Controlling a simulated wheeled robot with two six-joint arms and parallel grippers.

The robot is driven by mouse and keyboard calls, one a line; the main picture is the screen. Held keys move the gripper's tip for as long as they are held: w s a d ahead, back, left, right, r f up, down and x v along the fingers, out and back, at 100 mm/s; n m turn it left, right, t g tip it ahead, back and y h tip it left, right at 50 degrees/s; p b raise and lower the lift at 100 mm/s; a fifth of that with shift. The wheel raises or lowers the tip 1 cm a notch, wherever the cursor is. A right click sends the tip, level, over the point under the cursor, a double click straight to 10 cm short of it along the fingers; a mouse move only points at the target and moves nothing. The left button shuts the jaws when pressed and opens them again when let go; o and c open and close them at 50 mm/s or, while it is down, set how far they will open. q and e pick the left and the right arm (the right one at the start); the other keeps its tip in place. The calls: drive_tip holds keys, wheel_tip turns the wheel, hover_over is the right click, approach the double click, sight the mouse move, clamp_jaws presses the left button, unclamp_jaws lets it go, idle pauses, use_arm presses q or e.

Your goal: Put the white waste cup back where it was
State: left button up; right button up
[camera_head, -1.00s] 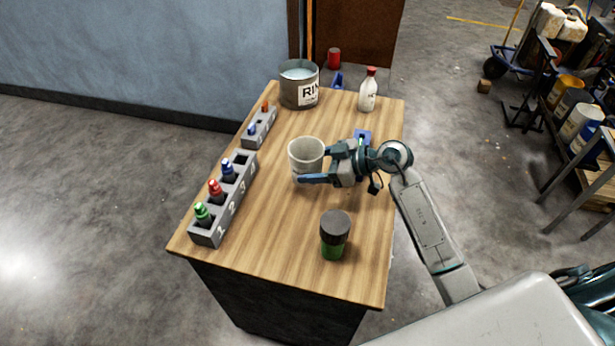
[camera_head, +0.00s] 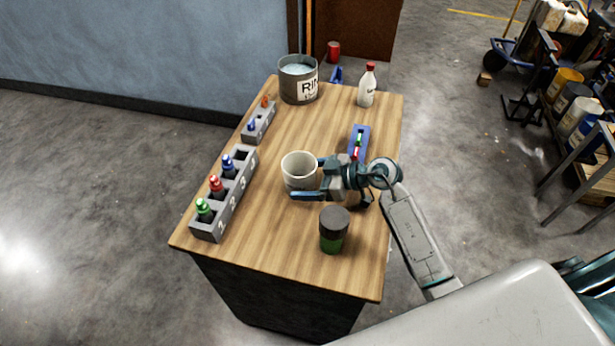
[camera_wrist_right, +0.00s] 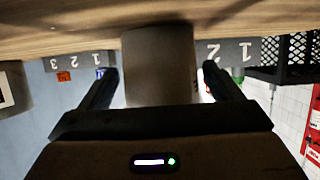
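The white waste cup (camera_head: 299,172) stands upright, apparently on the wooden table, right of the numbered grey marker rack. My right gripper (camera_head: 307,178) is beside the cup, with one finger on its near side and the other on its far side. In the right wrist view, the cup (camera_wrist_right: 158,65) is between the two fingers of my gripper (camera_wrist_right: 158,70), with a narrow gap on each side. The fingers look open around it. The far finger is partly hidden in the head view. My left gripper is not in view.
The grey rack (camera_head: 224,200) holds green, red and blue markers. A dark-lidded green jar (camera_head: 334,230) stands close to my gripper. A blue tray (camera_head: 359,133), white bottle (camera_head: 367,88), rinse bucket (camera_head: 299,82) and smaller grey rack (camera_head: 259,122) are farther back.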

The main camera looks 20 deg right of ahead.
idle(0.3)
drive_tip(key=b+v, duration=0.1)
drive_tip(key=v, duration=0.9)
drive_tip(key=shift+s, duration=0.1)
drive_tip(key=shift+b+v, duration=0.35)
drive_tip(key=shift+v, duration=0.65)
drive_tip(key=shift+r, duration=0.1)
